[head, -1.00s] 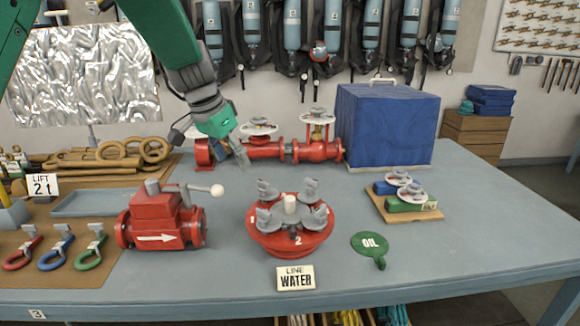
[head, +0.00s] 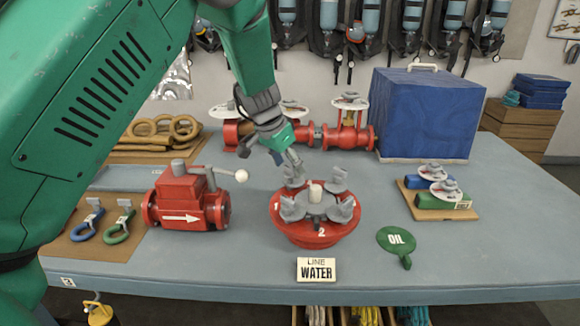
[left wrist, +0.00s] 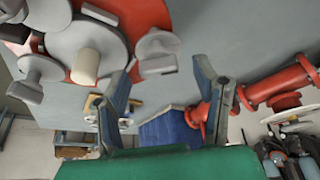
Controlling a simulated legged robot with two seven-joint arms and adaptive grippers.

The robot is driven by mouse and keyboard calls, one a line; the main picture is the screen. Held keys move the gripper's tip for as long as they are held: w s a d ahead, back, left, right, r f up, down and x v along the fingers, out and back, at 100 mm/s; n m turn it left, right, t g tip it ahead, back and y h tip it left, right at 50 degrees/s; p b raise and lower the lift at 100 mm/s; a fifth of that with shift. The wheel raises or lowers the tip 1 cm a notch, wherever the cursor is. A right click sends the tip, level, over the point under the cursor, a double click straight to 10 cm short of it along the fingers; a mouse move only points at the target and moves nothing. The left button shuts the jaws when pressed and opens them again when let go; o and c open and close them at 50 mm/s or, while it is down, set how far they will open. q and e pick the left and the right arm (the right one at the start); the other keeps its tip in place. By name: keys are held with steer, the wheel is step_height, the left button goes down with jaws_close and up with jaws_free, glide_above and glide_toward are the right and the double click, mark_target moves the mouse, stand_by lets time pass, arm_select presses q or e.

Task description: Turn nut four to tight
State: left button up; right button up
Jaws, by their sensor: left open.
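The red round flange (head: 318,238) stands on the table with a grey hub, a white centre post (head: 315,193) and wing nuts around it. The nuts show at back left (head: 293,175), back right (head: 338,180), front left (head: 291,209) and front right (head: 342,209). My left gripper (head: 287,159) is open, above and behind the back-left nut. In the left wrist view its spread fingers (left wrist: 165,72) have a wing nut (left wrist: 157,50) close to them. My right gripper is not in view.
A red valve body (head: 187,205) with a lever stands left of the flange. Red piping with handwheels (head: 348,138) and a blue box (head: 428,112) stand behind. A LINE WATER sign (head: 317,270) and green OIL tag (head: 397,242) lie in front.

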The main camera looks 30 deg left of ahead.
arm_select(q)
steer(key=shift+w+f, duration=0.3)
steer(key=shift+f, duration=0.25)
steer(key=shift+s+d, duration=0.1)
steer(key=c, duration=1.1)
steer(key=shift+c, duration=0.2)
